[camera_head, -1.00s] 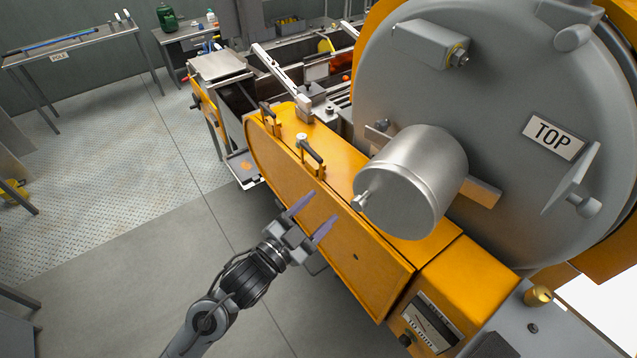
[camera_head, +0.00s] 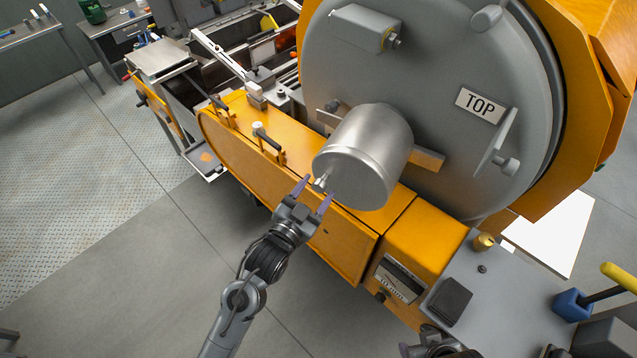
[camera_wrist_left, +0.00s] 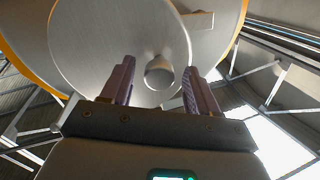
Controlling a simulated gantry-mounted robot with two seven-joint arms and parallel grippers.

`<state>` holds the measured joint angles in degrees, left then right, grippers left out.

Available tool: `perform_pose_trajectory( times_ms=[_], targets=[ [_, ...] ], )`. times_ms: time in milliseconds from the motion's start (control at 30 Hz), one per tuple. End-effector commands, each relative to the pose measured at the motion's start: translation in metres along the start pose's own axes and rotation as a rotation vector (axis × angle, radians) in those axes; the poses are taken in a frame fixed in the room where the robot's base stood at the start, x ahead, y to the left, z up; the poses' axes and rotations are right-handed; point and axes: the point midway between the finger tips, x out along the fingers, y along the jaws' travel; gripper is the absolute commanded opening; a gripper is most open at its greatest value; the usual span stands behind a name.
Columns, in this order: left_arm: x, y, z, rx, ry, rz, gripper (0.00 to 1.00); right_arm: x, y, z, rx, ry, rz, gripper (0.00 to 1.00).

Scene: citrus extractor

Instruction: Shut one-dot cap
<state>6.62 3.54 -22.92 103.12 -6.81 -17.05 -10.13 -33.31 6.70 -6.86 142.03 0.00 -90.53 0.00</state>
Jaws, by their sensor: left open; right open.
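The silver cylindrical cap (camera_head: 362,160) with a small knob (camera_head: 320,184) on its end face sticks out from the large grey round door. I cannot see any dot mark on it. My left gripper (camera_head: 314,190) is open and empty at this end face, with its fingers on either side of the knob in the head view. In the left wrist view, the round end face (camera_wrist_left: 100,40) fills the middle and the knob (camera_wrist_left: 159,72) shows between the two purple fingers (camera_wrist_left: 156,85). I cannot tell whether the fingers touch it. My right gripper's fingers are not visible.
The grey door (camera_head: 440,70) bears a TOP label (camera_head: 481,104). The orange housing (camera_head: 290,185) with black-handled latches (camera_head: 268,142) lies below and left of the cap. A grey bench (camera_head: 500,290) with a brass fitting (camera_head: 484,242) is at lower right. The floor at left is clear.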

Motion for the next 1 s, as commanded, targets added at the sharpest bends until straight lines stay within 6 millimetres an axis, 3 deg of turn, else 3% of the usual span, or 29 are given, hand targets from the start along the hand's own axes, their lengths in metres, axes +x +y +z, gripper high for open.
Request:
perform_pose_trajectory(
  times_ms=[200,533,933,1000],
  targets=[
    [0.016,0.0,0.0,0.0,-0.001,0.0,0.6,-0.004,-0.001,-0.002,0.002,0.001,-0.002,0.6],
    [0.018,0.0,0.0,0.001,-0.001,0.0,0.6,-0.004,0.0,-0.002,0.0,0.001,-0.001,0.6],
    [0.018,0.0,0.001,0.001,-0.002,0.001,0.0,-0.004,0.002,-0.001,-0.008,0.001,0.006,0.6],
    [0.018,0.0,0.001,0.001,-0.003,0.001,0.0,-0.004,0.002,-0.001,-0.008,0.001,0.006,0.6]
  ],
)
